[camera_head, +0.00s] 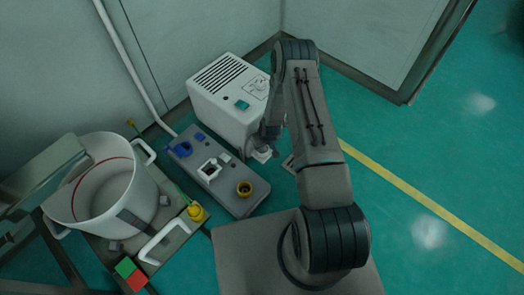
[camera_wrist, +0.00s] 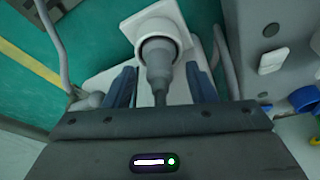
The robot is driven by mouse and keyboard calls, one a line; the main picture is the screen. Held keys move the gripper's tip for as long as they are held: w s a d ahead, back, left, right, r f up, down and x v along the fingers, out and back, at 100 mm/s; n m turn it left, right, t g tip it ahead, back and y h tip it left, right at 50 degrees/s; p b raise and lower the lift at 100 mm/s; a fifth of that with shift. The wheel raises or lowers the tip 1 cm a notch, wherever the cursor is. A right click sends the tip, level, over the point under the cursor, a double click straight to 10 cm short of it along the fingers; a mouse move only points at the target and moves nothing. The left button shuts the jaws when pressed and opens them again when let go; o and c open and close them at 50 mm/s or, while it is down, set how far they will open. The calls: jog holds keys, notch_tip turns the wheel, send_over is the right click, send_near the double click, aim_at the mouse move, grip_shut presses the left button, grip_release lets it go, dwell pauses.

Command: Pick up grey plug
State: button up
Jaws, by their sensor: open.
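In the wrist view the grey plug (camera_wrist: 158,72) sits in a round opening of a white socket piece (camera_wrist: 150,22). My gripper (camera_wrist: 159,82) is open, with one blue-grey finger on each side of the plug. Gaps show between both fingers and the plug. In the head view my gripper (camera_head: 266,146) is low beside the white box, and the arm hides most of the plug there.
A white vented box (camera_head: 225,110) stands close to my gripper. A grey panel (camera_head: 228,196) with blue, white and yellow sockets lies in front of it. A large white pot (camera_head: 130,195) is at left. Green floor is free at right.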

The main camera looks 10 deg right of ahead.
jog(key=shift+x, duration=1.1)
jog(key=shift+r, duration=0.1)
jog(key=c, duration=0.8)
jog(key=shift+c, duration=0.2)
jog(key=shift+r, duration=0.1)
